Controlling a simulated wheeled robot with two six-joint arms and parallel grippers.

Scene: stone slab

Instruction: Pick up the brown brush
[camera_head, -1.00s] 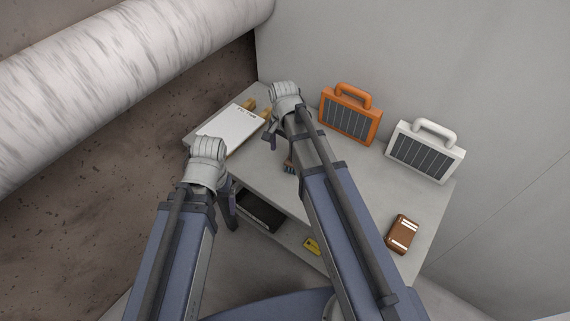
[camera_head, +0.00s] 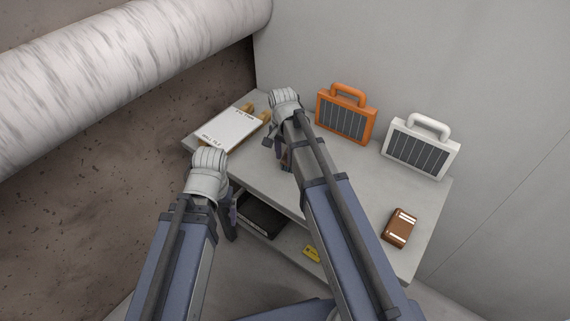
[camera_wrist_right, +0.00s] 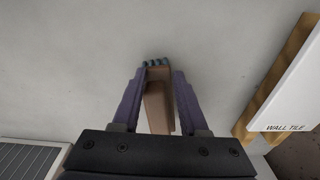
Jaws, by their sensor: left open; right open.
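The brown brush (camera_wrist_right: 158,108) lies on the stone slab in the right wrist view, its dark blue bristles at the far end. My right gripper (camera_wrist_right: 157,76) is open, with one finger on each side of the brush; I cannot tell whether they touch it. In the head view my right gripper (camera_head: 279,150) is low over the slab's middle, and its arm hides most of the brush. My left gripper (camera_head: 232,216) is open at the slab's front left edge, away from the brush.
On the slab (camera_head: 340,185) stand an orange handled panel (camera_head: 345,116) and a white one (camera_head: 421,148). A brown box (camera_head: 399,229) lies at right, a white wall tile board (camera_head: 230,128) at left. A black case (camera_head: 262,217) and yellow item (camera_head: 311,253) lie below.

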